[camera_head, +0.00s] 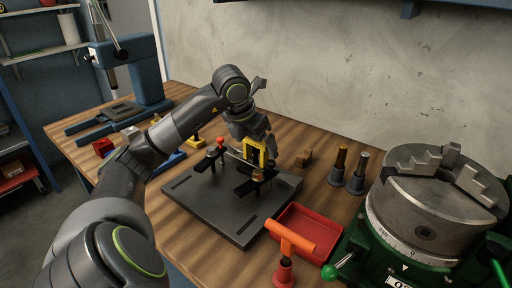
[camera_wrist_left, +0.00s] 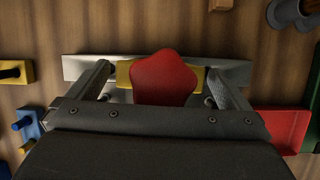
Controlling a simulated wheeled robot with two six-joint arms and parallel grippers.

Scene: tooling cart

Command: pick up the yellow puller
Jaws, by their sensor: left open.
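A yellow puller (camera_head: 262,148) shows above the dark plate (camera_head: 203,207) in the head view, directly under my left gripper (camera_head: 254,141), which partly hides it. In the left wrist view, yellow parts of the puller (camera_wrist_left: 123,75) show on both sides of a red lobed knob (camera_wrist_left: 165,80) that hides its middle. My left gripper (camera_wrist_left: 163,88) is open, with one finger on each side of the yellow and red parts. I cannot tell whether the fingers touch them. My right gripper is not in view.
Black clamps and a red knob (camera_head: 220,143) stand close by on the plate. An orange T-handle tool (camera_head: 290,238), a red tray (camera_head: 318,218) and a green-based chuck (camera_head: 425,200) lie to the right. A small wooden block (camera_head: 304,158) and two posts (camera_head: 357,174) stand behind.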

